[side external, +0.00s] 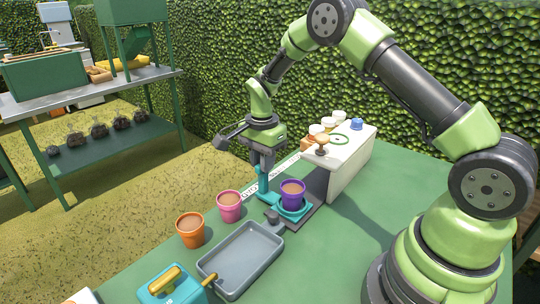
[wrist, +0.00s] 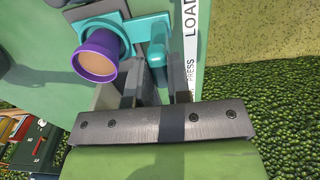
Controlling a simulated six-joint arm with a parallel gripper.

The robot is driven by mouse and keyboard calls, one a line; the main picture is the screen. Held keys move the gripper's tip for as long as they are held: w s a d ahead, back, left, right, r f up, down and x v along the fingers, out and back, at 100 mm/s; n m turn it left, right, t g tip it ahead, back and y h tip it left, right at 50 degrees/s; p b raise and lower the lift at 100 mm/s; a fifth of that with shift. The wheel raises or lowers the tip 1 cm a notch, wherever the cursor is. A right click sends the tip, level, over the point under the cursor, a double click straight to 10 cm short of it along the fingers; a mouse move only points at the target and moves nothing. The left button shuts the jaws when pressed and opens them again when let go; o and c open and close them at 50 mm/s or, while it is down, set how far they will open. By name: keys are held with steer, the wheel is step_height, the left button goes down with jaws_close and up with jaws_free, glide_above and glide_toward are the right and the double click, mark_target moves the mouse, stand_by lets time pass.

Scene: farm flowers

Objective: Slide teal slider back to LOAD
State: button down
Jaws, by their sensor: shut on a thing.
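The teal slider (side external: 291,211) is a cup-like holder with a side handle (wrist: 157,55). A purple pot of brown soil (side external: 292,194) stands in it and also shows in the wrist view (wrist: 98,57). My gripper (side external: 265,184) points down and is shut on the teal handle, left of the pot; its grey fingers show in the wrist view (wrist: 152,82). A white strip (wrist: 190,45) beside the handle reads LOAD and PRESS. In the wrist view the handle lies alongside the strip between the two words. The fingers partly hide the handle.
An orange pot (side external: 190,229) and a pink pot (side external: 229,206) stand left of the slider. A grey tray (side external: 242,262) and a teal box with a yellow handle (side external: 170,284) are in front. A white station (side external: 345,165) with several small items stands behind right.

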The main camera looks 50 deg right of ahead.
steer(key=shift+a, duration=0.3)
steer(key=c, duration=1.1)
jaws_free()
steer(key=shift+d, duration=0.1)
steer(key=shift+o, duration=0.2)
steer(key=shift+r, duration=0.1)
step_height(320, 180, up, 9)
steer(key=shift+r, duration=0.4)
